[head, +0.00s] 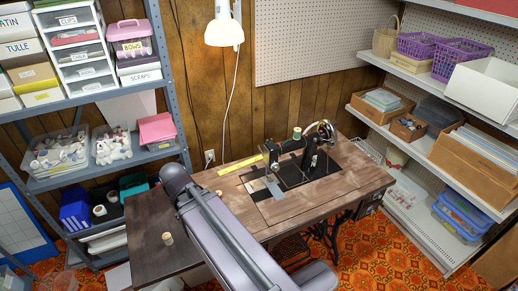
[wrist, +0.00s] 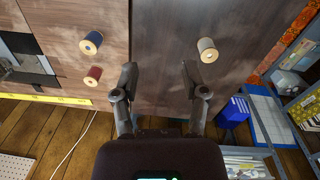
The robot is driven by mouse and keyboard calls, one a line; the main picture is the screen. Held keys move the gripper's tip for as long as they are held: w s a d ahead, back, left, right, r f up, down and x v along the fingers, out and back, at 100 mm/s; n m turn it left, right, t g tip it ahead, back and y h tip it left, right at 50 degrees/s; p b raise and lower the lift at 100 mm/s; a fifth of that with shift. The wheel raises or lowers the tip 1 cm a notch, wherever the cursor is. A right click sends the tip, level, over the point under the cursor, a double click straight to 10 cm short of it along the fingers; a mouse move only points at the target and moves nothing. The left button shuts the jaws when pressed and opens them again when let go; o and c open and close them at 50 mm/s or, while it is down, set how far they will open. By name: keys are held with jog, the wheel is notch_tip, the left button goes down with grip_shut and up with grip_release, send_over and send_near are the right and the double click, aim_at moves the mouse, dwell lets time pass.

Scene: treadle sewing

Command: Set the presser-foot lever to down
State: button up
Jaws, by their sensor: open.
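The black sewing machine (head: 308,158) stands on the wooden treadle table (head: 345,190), toward the back right in the head view. Its presser-foot lever is too small to make out, so I cannot tell its position. In the wrist view only a small part of the machine's dark bed (wrist: 35,62) shows at the left edge. My gripper (wrist: 158,78) is open and empty above the tabletop, apart from the machine. In the head view my arm crosses the front of the table and the gripper's fingers are hidden.
A yellow tape measure (head: 240,165) lies along the table's back edge. A lamp (head: 224,30) hangs above. Shelves flank the table.

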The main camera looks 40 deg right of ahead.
jog(key=w+d+f+m+h+b, duration=0.2)
jog(key=w+d+f+h+b, duration=0.25)
jog(key=d, duration=0.25)
jog(key=m+g+h+b, duration=0.2)
jog(key=m+h+b, duration=0.6)
jog(key=h+b, duration=0.7)
send_near(259, 147)
jog(key=a+r+y+b, duration=0.1)
jog(key=a+y+b, duration=0.1)
jog(key=shift+w+r, duration=0.2)
jog(key=shift+w, duration=0.05)
jog(key=shift+s+d, duration=0.15)
jog(key=shift+d, duration=1.85)
jog(key=shift+s+d, duration=0.2)
jog(key=shift+d, duration=1.75)
jog(key=shift+s+d, duration=0.15)
jog(key=shift+d, duration=1.85)
grip_shut()
